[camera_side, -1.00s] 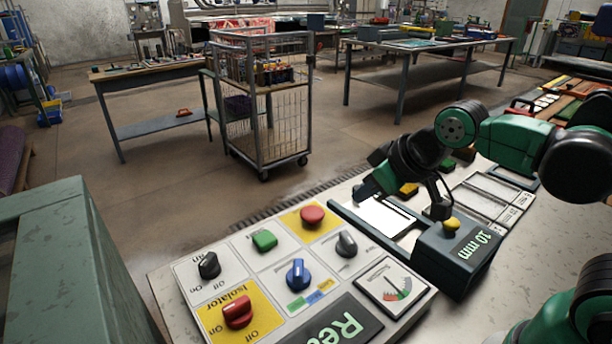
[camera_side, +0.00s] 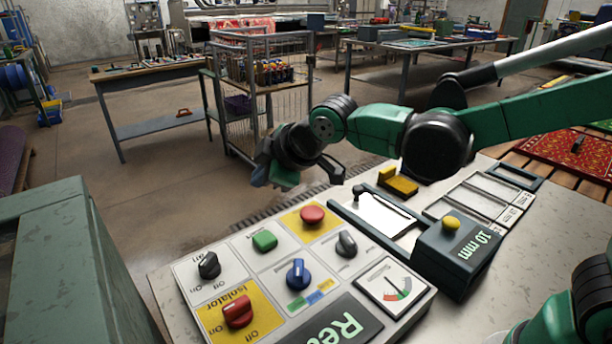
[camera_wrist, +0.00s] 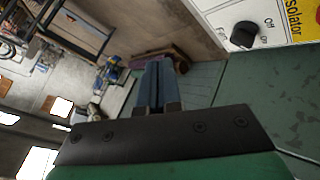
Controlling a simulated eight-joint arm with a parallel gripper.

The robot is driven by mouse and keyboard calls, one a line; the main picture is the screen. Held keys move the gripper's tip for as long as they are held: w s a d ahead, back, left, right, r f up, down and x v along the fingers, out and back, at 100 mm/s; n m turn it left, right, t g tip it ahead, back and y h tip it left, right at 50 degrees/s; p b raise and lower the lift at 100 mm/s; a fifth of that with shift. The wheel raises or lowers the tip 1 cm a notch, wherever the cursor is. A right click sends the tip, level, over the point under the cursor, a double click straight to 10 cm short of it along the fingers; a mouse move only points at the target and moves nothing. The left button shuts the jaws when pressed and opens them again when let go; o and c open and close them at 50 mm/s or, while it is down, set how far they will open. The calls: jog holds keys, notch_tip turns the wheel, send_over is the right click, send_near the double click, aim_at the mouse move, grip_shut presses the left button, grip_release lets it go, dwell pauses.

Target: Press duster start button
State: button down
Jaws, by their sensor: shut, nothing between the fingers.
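The control panel (camera_side: 219,246) stands in the foreground of the side view. It carries a green button (camera_side: 265,240), a red round button (camera_side: 312,214) on a yellow plate, and several knobs. I cannot read which label belongs to the green button. My gripper (camera_side: 262,174) is above and beyond the panel's far edge, clear of the buttons. In the wrist view its blue fingers (camera_wrist: 155,84) are together with nothing between them. The wrist view shows only a panel corner with a black knob (camera_wrist: 244,34); the green button is outside it.
A dark box marked 10 mm (camera_side: 457,262) with a yellow button (camera_side: 451,223) stands right of the panel. A green cabinet (camera_side: 70,255) is at the left. A wire trolley (camera_side: 262,130) stands on the floor behind my gripper.

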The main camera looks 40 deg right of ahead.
aim_at(261, 233)
jog(key=shift+f, duration=0.1)
jog(key=shift+f, duration=4.35)
jog(key=shift+f, duration=0.4)
jog(key=shift+f, duration=0.5)
jog(key=shift+r, duration=0.95)
jog(key=shift+r, duration=0.1)
